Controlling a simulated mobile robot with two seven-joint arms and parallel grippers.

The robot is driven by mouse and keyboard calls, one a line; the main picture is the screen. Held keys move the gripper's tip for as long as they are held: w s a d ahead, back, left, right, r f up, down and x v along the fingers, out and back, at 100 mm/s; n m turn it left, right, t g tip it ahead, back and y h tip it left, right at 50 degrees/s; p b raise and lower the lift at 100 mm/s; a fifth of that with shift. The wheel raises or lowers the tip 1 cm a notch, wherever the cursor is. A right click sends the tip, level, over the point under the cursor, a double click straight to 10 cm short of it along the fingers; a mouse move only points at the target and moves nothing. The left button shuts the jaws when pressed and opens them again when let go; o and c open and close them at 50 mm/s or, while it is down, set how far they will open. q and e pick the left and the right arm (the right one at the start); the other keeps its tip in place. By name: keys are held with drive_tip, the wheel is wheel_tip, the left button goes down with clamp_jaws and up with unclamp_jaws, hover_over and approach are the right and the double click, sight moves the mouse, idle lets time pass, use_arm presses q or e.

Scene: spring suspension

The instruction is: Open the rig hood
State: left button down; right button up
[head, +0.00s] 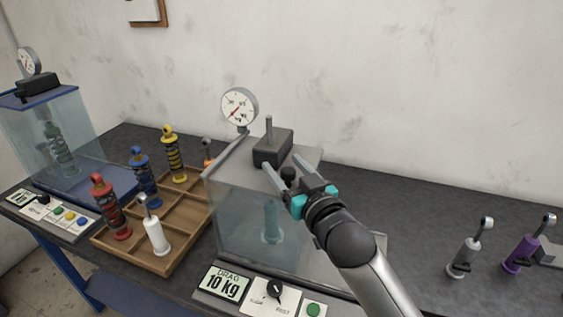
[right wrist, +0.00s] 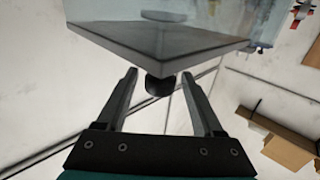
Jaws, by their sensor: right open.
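The rig hood (head: 235,215) is a clear box with a grey top plate, standing closed over a teal shock absorber (head: 271,222) in the middle of the bench. A black round knob (head: 288,174) sits at the hood's front top edge; it also shows in the right wrist view (right wrist: 160,86). My right gripper (head: 284,168) is open, with its fingers on either side of the knob. In the right wrist view, gaps show between the knob and both fingers. My left gripper is not in view.
A dial gauge (head: 239,107) and dark block (head: 272,147) stand at the hood's top. A wooden tray (head: 185,227) of coloured shocks is to the left, beside another clear-hooded rig (head: 88,125). A control panel (head: 268,296) lies in front.

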drive_tip(key=shift+x, duration=1.05)
clamp_jaws()
idle(0.8)
